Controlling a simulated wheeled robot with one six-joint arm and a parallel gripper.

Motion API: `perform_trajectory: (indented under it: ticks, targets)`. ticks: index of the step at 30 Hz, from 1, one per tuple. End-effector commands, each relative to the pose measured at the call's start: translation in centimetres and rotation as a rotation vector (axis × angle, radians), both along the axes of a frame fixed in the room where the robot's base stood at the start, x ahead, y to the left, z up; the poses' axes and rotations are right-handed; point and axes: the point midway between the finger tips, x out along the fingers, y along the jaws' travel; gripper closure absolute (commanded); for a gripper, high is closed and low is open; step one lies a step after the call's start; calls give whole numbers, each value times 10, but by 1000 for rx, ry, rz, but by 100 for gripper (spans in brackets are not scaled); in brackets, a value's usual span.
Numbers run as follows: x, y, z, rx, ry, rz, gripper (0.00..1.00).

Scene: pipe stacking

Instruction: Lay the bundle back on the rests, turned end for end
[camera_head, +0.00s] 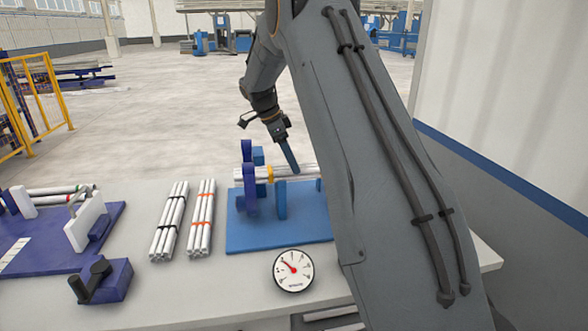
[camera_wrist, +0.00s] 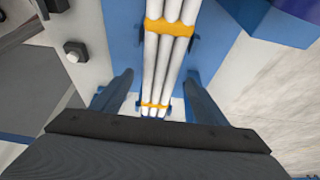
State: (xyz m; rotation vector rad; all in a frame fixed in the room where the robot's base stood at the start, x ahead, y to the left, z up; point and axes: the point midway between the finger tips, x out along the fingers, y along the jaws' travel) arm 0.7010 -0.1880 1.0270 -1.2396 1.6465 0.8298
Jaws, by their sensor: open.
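The bundle (camera_head: 254,174) of white pipes with yellow-orange bands lies across the blue rests (camera_head: 280,200) on a blue base plate (camera_head: 262,232). My arm hides its right end in the head view. In the wrist view the bundle (camera_wrist: 165,55) runs away from my gripper, with one band nearer and one farther along it. My gripper (camera_wrist: 158,95) is open, with one finger on each side of the bundle. In the head view my gripper (camera_head: 291,160) points down at the bundle. I cannot tell whether the fingers touch it.
Two other bundles, one with black bands (camera_head: 169,222) and one with orange bands (camera_head: 201,219), lie left of the blue base. A purple fixture (camera_head: 85,240) stands farther left. A round dial (camera_head: 294,270) is at the table's front. A purple upright (camera_head: 248,180) stands at the rests.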

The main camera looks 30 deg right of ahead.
Motion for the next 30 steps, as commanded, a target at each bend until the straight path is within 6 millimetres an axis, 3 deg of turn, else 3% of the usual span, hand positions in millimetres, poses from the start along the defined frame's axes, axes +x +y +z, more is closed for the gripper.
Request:
perform_trajectory:
  ticks: [6, 12, 18, 30]
  targets:
    - [7, 17, 41, -1, -5, 1, 33]
    - [9, 27, 68, -1, -2, 0, 33]
    - [10, 31, 79, 0, -1, -1, 33]
    - [9, 31, 80, 0, 0, -1, 33]
